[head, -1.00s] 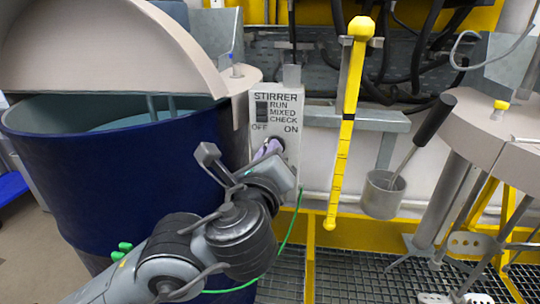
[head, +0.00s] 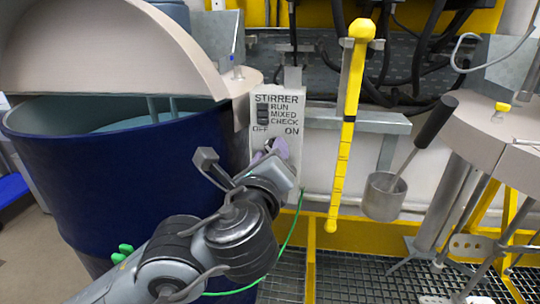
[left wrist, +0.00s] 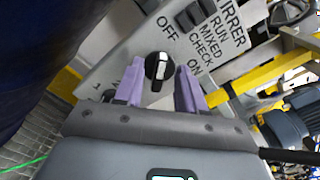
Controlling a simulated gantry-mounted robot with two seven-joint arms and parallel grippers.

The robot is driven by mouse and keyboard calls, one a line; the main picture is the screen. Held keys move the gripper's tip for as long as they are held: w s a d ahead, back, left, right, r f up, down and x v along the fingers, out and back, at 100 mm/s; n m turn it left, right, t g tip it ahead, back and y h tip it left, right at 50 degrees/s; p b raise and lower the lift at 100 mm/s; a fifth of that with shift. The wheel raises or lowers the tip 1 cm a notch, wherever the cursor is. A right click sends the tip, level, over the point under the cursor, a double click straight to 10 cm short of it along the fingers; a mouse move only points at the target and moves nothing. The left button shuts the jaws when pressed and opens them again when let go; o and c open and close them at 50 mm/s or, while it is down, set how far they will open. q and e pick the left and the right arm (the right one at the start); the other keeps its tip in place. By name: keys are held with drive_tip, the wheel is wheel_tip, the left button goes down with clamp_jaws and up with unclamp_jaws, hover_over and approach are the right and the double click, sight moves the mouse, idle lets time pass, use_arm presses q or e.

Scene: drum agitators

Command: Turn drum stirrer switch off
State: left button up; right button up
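The grey stirrer switch panel (head: 279,108) hangs beside the blue drum in the head view, with OFF on its left and ON on its right. In the left wrist view, the round black switch knob (left wrist: 158,67) with a white pointer sits on the panel (left wrist: 122,72). My left gripper (head: 270,149) is at the panel's lower part and largely hides the knob in the head view. In the left wrist view, its purple fingers (left wrist: 160,88) are apart, one on each side of the knob. I cannot tell whether they touch it. My right gripper is not in view.
The blue drum (head: 130,185) with a half-open beige lid (head: 105,50) stands at the left. A yellow dipstick (head: 345,140) hangs right of the panel, then a metal ladle cup (head: 383,197). A yellow rail (head: 380,237) runs below, above floor grating.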

use_arm(q)
drive_tip(key=s+a+p, duration=0.1)
drive_tip(key=s+p, duration=0.3)
drive_tip(key=s, duration=0.6)
drive_tip(key=shift+s+a, duration=0.3)
drive_tip(key=shift+s, duration=0.05)
drive_tip(key=shift+f, duration=0.1)
